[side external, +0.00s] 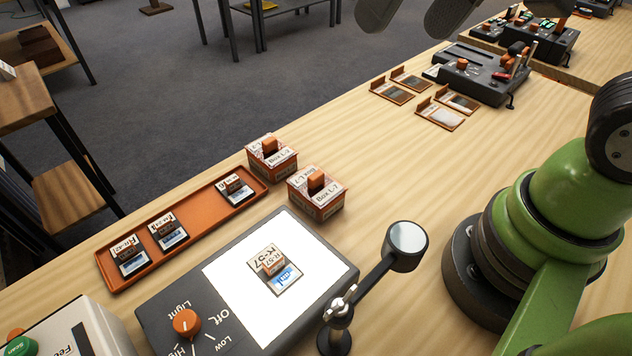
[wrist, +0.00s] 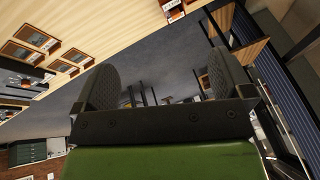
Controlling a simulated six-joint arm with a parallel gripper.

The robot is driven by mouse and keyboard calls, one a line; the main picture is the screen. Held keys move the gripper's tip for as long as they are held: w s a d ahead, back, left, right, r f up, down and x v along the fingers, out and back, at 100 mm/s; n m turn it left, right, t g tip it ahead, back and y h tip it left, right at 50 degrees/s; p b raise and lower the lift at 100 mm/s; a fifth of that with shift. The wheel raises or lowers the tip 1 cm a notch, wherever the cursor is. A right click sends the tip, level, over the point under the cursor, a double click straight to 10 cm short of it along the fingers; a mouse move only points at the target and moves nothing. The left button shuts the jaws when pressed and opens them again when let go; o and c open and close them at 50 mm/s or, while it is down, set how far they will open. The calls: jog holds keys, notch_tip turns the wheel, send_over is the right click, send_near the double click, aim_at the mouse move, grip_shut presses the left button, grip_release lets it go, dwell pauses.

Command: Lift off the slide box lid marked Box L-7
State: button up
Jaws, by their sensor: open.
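Two small orange-brown slide boxes with white-labelled lids and orange knobs stand on the wooden bench in the side external view. The nearer slide box lid (side external: 331,192) appears marked Box L-7, its lettering upside down. The farther slide box (side external: 281,168) stands just behind and to its left; I cannot read its label surely. Both lids sit on their boxes. My gripper (side external: 415,15) is at the top edge of the side external view, well above and away from both boxes. In the wrist view my gripper (wrist: 160,85) is open, with nothing between its fingers.
A light panel (side external: 235,310) with a lit slide stands in front of the boxes. An orange tray (side external: 198,220) with several slides lies to the left. A magnifier (side external: 405,240) stands at right. Framed slides (side external: 440,116) and a grey device (side external: 475,75) lie farther back.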

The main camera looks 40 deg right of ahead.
jog(key=w+a+f+n+g+h, duration=0.1)
jog(key=w+a+f+n+g, duration=0.2)
jog(key=w+f, duration=0.5)
jog(key=g, duration=0.1)
send_over(316, 174)
jog(key=shift+h, duration=0.4)
notch_tip(316, 174, down, 11)
jog(key=shift+w+a+f, duration=0.1)
jog(key=shift+a, duration=0.05)
jog(key=shift+f, duration=3)
jog(key=c, duration=1)
